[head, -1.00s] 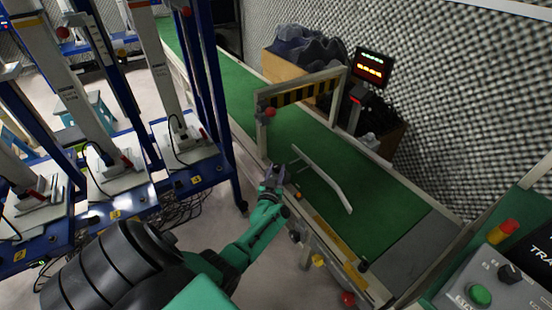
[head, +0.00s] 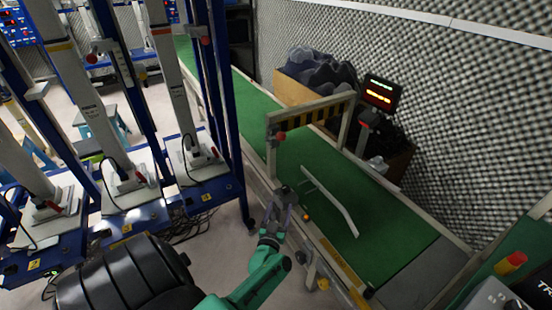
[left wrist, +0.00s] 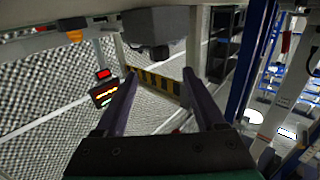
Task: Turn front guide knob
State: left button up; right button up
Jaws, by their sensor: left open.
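My left gripper (head: 281,208) is open and empty beside the near edge of the green conveyor belt (head: 395,222). A white guide rail (head: 331,202) lies over the belt, to the right of the gripper. A dark block with a knob-like part (head: 285,192) sits on the conveyor's near edge just beyond the fingertips. In the left wrist view, a grey block (left wrist: 160,25) with a dark round knob (left wrist: 153,52) shows above and between the open fingers (left wrist: 160,95), apart from them. I cannot tell for certain which knob is the front guide knob. My right gripper is not in view.
A striped gantry (head: 310,115) with a red ball on its post spans the belt. An orange part (head: 306,217) sits on the near edge. Blue-framed stands (head: 205,172) are at left. A lit display (head: 381,92) and a box of dark items (head: 318,72) stand behind.

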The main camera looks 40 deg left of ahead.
pick_arm(q)
jog(key=v, duration=0.6)
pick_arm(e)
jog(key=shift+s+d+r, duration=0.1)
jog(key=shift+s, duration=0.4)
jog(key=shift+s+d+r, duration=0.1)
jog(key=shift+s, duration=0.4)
